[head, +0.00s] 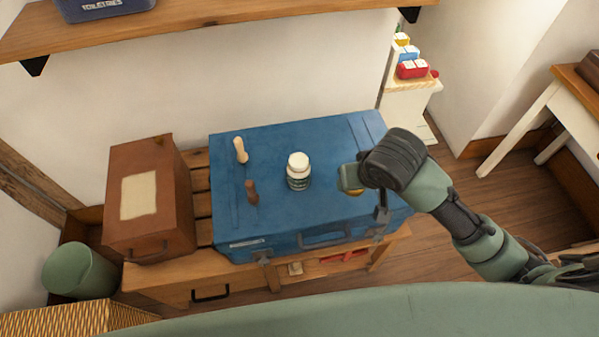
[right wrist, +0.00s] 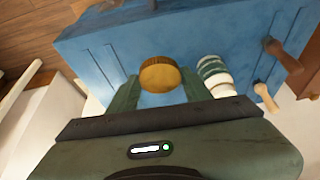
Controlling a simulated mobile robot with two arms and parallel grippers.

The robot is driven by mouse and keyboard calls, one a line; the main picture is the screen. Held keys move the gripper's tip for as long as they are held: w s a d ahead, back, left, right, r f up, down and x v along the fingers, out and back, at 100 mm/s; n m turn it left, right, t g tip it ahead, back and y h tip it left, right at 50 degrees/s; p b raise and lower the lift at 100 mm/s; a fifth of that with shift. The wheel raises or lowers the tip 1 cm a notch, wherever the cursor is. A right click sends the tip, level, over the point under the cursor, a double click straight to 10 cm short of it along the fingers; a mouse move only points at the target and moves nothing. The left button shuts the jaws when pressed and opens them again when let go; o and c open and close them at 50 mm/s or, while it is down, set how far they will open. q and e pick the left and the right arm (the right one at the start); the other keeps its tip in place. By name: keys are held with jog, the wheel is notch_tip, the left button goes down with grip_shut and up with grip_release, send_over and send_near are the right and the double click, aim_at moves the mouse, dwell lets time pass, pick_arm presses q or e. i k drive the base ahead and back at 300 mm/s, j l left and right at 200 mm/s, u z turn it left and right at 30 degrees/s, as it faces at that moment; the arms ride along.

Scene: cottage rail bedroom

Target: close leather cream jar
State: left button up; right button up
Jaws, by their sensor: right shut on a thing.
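A small jar (head: 298,171) with a white top and a dark green label stands upright on the blue trunk (head: 270,215). It also shows in the right wrist view (right wrist: 213,75), just right of my fingers. My right gripper (head: 352,181) is over the trunk's right part, apart from the jar. In the right wrist view my right gripper (right wrist: 160,91) is shut on a round gold-brown lid (right wrist: 160,73), held between the two green fingers. I cannot tell how high the lid is above the trunk. My left gripper is not in view.
A pale wooden-handled tool (head: 240,150) and a brown-handled one (head: 252,192) are left of the jar on the trunk. A brown case (head: 160,225) is beside the trunk. A wall shelf (head: 215,25) runs above. The trunk top between jar and gripper is clear.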

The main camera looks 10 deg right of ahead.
aim_at(298, 168)
jog(key=u, duration=0.95)
jog(key=k+l+u, duration=0.1)
jog(key=l+u, duration=0.3)
jog(key=k+l+u, duration=0.15)
jog(key=l+u, duration=0.25)
jog(key=k+l+u, duration=0.3)
jog(key=k+l, duration=0.2)
jog(key=l, duration=0.2)
jog(key=k+l+u, duration=0.25)
jog(key=k+l, duration=0.9)
